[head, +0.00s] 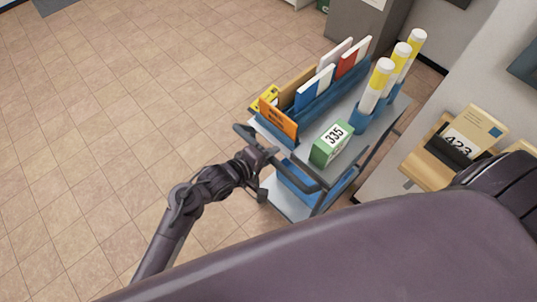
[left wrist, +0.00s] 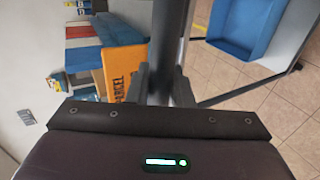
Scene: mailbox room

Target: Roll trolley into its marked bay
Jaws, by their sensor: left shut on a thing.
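The trolley (head: 285,143) is a grey cart with a blue rack on top, standing right of centre in the head view. Its dark handle (head: 298,177) is on the side facing my left arm. My left gripper (head: 258,158) is shut on the handle. In the left wrist view the handle bar (left wrist: 170,40) runs up between the fingers of the left gripper (left wrist: 163,85). I cannot make out the marked bay. My right gripper is not in view.
A wall with a wooden holder (head: 428,157) and a card marked 423 (head: 466,140) stands close to the trolley's right. A grey cabinet (head: 362,28) is beyond it. The tiled floor (head: 110,110) on the left is open, with a dark mat (head: 52,5) far back.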

